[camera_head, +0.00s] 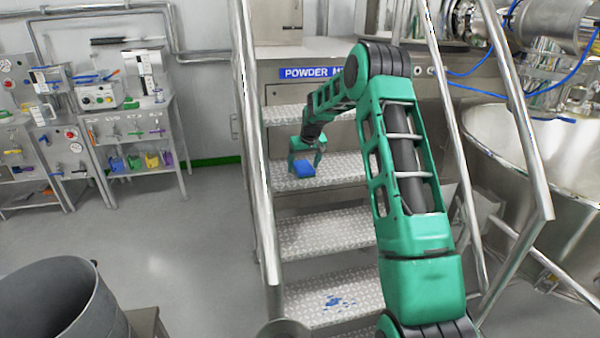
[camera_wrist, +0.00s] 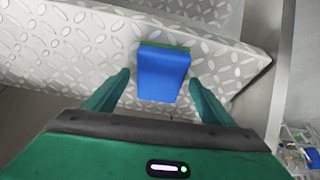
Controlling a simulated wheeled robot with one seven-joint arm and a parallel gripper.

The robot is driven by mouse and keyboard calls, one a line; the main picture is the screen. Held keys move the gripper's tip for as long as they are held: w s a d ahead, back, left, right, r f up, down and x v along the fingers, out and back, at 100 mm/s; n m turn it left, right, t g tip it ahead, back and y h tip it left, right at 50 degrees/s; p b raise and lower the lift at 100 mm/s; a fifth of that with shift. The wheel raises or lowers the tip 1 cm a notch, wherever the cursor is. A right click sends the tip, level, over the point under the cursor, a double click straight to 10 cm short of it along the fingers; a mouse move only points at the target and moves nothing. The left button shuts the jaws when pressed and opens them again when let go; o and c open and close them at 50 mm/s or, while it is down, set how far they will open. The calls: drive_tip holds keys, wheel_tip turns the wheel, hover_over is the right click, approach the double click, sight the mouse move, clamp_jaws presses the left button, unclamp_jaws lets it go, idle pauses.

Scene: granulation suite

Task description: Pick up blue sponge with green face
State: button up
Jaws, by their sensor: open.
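A blue sponge (camera_head: 303,168) lies on a metal checker-plate stair step (camera_head: 340,165). In the wrist view the blue sponge (camera_wrist: 162,74) shows its blue side, with a thin green edge along its far side. My gripper (camera_head: 305,155) is at the sponge on that step. In the wrist view my gripper (camera_wrist: 160,88) is open, with one finger on each side of the sponge's near part. Gaps show between the fingers and the sponge. The sponge's underside is hidden.
Metal handrails (camera_head: 255,150) flank the stairs on both sides. A blue stain (camera_head: 338,301) marks a lower step. A grey bin (camera_head: 60,305) stands at the lower left, a large steel vessel (camera_head: 530,150) at the right. Open floor (camera_head: 190,245) lies left of the stairs.

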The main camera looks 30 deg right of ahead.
sight(302, 163)
drive_tip(key=shift+f, duration=0.2)
drive_tip(key=c, duration=1.1)
drive_tip(key=shift+r, duration=0.1)
drive_tip(key=shift+c, duration=0.2)
wheel_tip(302, 163, up, 4)
drive_tip(key=shift+r, duration=0.1)
drive_tip(key=s+a+r, duration=0.5)
drive_tip(key=a+r, duration=0.2)
drive_tip(key=a, duration=0.3)
drive_tip(key=shift+s, duration=0.4)
drive_tip(key=shift+a, duration=0.1)
